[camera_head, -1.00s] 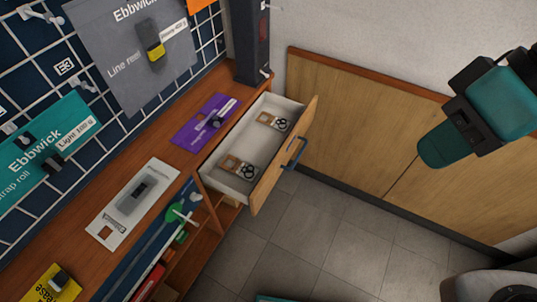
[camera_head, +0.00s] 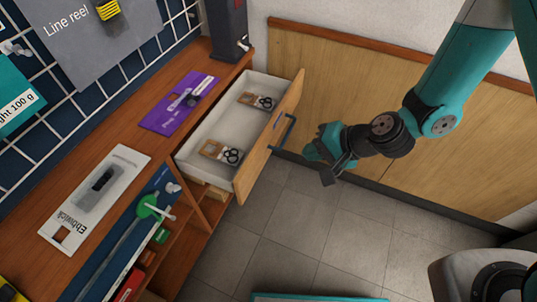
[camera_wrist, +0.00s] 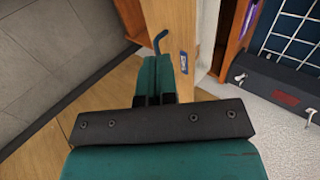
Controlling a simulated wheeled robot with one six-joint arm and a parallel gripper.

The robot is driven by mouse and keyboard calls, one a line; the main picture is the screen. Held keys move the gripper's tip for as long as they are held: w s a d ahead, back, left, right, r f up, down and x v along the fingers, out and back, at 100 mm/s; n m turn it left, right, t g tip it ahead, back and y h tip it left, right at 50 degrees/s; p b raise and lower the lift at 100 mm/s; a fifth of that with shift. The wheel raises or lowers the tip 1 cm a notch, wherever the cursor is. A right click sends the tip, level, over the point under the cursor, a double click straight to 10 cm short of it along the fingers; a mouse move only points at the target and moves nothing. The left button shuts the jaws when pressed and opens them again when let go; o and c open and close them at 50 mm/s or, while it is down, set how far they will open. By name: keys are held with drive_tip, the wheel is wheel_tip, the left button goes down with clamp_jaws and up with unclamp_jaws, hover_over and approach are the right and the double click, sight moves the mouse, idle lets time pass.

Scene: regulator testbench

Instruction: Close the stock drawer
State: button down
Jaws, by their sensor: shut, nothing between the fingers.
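The stock drawer (camera_head: 187,159) is pulled out of the wooden bench in the head view, with a white inside and a wooden front (camera_head: 262,146). Two carded items with black rings, one nearer (camera_head: 220,151) and one farther (camera_head: 257,101), lie in it. A dark blue handle (camera_head: 284,132) is on the front. My gripper (camera_head: 312,160) is shut and empty, to the right of the handle and apart from it. In the wrist view the shut fingers (camera_wrist: 157,75) point toward the drawer front (camera_wrist: 176,30) and its handle (camera_wrist: 184,62).
A purple card (camera_head: 177,103) and a white card (camera_head: 95,205) lie on the bench top (camera_head: 122,152). A dark upright device (camera_head: 229,35) stands behind the drawer. Wood panelling (camera_head: 350,75) lines the wall. Grey floor (camera_head: 290,225) in front of the drawer is clear.

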sight(259, 154)
drive_tip(key=x, duration=0.4)
drive_tip(key=a+r+x, duration=0.1)
drive_tip(key=x, duration=0.3)
drive_tip(key=p+x, duration=0.1)
drive_tip(key=x, duration=0.3)
drive_tip(key=shift+w+a+r, duration=0.25)
drive_tip(key=shift+a+r, duration=0.05)
drive_tip(key=shift+r, duration=0.1)
drive_tip(key=shift+w+a, duration=0.15)
drive_tip(key=shift+a, duration=0.2)
